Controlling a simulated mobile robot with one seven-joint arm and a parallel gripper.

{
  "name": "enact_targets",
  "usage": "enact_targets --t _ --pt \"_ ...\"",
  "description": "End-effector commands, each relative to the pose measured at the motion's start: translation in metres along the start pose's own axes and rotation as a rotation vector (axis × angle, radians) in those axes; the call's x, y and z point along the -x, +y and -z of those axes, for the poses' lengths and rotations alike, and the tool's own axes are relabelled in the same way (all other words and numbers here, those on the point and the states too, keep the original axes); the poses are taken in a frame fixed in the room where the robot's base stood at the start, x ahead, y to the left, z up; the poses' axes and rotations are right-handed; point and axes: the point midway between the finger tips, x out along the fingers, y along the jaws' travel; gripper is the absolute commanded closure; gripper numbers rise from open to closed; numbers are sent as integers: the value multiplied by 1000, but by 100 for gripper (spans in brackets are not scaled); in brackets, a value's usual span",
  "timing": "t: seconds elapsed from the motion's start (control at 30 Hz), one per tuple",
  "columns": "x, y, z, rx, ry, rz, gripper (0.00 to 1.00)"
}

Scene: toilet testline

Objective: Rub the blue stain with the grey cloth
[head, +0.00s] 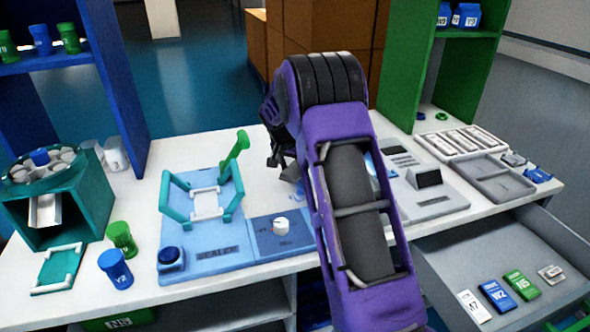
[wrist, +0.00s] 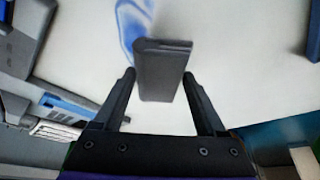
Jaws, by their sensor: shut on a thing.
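The grey cloth (wrist: 163,75), a dark folded block, is held between the fingers of my gripper (wrist: 158,78) in the wrist view. The blue stain (wrist: 130,24) is a streak on the white tabletop just beyond the cloth. The cloth overlaps its near end in the picture, so part of the stain may be hidden, and I cannot tell whether the cloth touches the table. In the head view my purple arm hides the cloth and most of my gripper.
The sealer (head: 205,235) with its green lever stands left of my arm on the white table. A grey device (head: 425,185) and a grey tray (head: 495,180) stand to the right. An open drawer (head: 455,255) at front right holds several small packs.

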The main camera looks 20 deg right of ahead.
Motion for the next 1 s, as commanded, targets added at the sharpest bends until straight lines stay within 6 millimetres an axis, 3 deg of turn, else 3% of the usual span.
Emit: enact_targets --t 0.53,1.0 --pt "-7 -26 24 0 0 1 71" --pt "2 -3 4 1 0 1 71"
